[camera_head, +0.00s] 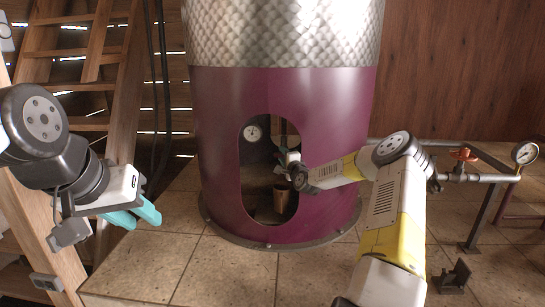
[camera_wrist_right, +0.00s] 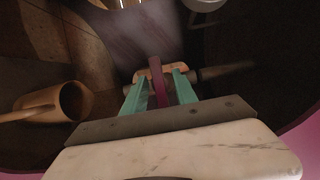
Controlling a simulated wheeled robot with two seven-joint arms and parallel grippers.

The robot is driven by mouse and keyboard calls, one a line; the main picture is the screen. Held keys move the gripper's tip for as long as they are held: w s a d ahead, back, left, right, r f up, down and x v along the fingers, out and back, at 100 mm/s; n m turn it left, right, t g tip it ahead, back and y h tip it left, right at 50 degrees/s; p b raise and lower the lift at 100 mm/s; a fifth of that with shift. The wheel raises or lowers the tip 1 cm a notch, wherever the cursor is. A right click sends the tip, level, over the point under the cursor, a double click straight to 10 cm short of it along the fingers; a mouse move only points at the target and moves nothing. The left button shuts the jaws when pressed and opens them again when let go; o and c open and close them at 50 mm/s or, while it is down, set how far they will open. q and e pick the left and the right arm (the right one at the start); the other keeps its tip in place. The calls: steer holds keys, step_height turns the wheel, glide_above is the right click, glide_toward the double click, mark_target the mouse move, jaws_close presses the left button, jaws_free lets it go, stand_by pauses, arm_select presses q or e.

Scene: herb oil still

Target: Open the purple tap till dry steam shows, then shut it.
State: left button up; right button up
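The purple tap (camera_wrist_right: 157,72) has an upright purple lever on a brass-coloured body in the right wrist view. My right gripper (camera_wrist_right: 160,86) has its teal fingers on either side of the lever, with gaps showing; it looks open around it. In the head view this gripper (camera_head: 284,158) reaches through the oval opening of the purple still (camera_head: 225,120), and the tap is mostly hidden. A hazy grey-purple patch shows behind the tap in the wrist view; I cannot tell whether it is steam. My left gripper (camera_head: 138,216) is open and empty, left of the still.
A copper-coloured cup (camera_head: 281,198) stands inside the opening, and shows as a handled vessel in the wrist view (camera_wrist_right: 72,101). A gauge (camera_head: 252,133) is inside. A pipe with an orange valve (camera_head: 463,154) and gauge (camera_head: 525,153) is right. Wooden stairs (camera_head: 85,85) stand left.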

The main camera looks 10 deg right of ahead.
jaws_close()
steer(key=shift+n, duration=0.3)
steer(key=n+g, duration=0.2)
steer(key=n, duration=0.2)
steer(key=shift+a, duration=0.1)
steer(key=n+g+h, duration=0.1)
steer(key=n+h, duration=0.1)
steer(key=n, duration=0.1)
steer(key=n+g+h, duration=0.1)
steer(key=n, duration=0.2)
steer(key=shift+a+h, duration=0.1)
steer(key=shift+h, duration=0.3)
steer(key=shift+f+n+g+h, duration=0.1)
steer(key=shift+n+g+h, duration=0.6)
steer(key=shift+n, duration=0.9)
steer(key=shift+d+h, duration=0.2)
steer(key=shift+h, duration=0.1)
